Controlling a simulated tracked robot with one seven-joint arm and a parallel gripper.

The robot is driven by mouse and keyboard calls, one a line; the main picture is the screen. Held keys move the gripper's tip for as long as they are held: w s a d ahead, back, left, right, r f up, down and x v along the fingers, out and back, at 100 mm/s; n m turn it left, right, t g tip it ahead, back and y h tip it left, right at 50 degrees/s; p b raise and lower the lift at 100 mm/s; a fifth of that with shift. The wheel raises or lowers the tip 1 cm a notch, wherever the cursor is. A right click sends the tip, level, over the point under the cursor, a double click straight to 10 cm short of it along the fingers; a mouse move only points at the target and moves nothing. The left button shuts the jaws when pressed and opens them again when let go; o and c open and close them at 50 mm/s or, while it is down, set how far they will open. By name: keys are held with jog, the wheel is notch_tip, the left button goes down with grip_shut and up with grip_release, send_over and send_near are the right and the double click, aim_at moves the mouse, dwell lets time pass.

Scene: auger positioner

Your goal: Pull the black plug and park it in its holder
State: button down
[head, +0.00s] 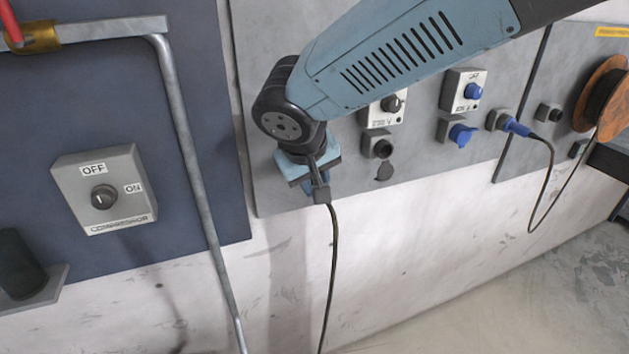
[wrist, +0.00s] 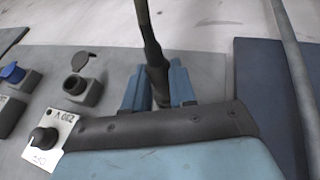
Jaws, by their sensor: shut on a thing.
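My gripper (head: 316,184) is shut on the black plug (head: 321,194), left of the sockets and in front of the grey panel. The wrist view shows the plug (wrist: 158,82) between my two blue fingers (wrist: 159,88), with its black cable running away from it; in the head view the cable hangs down. The black socket (head: 378,146) is empty with its lid (head: 384,173) hanging open; it also shows in the wrist view (wrist: 82,88). The plug is apart from it. A small black-mouthed holder (head: 548,112) at the right looks empty.
A blue plug (head: 516,126) sits in a grey holder (head: 497,119). A blue-lidded socket (head: 458,132) and two switch boxes are near. A cable reel (head: 602,95) is at far right. A pipe (head: 190,150) and compressor switch (head: 104,190) stand left.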

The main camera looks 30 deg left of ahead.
jog(key=shift+w+a, duration=1.05)
jog(key=shift+a, duration=0.1)
dwell(1.1)
jog(key=c, duration=0.8)
grip_release()
jog(key=shift+c, duration=0.2)
jog(key=v, duration=1.3)
jog(key=shift+s+r, duration=0.25)
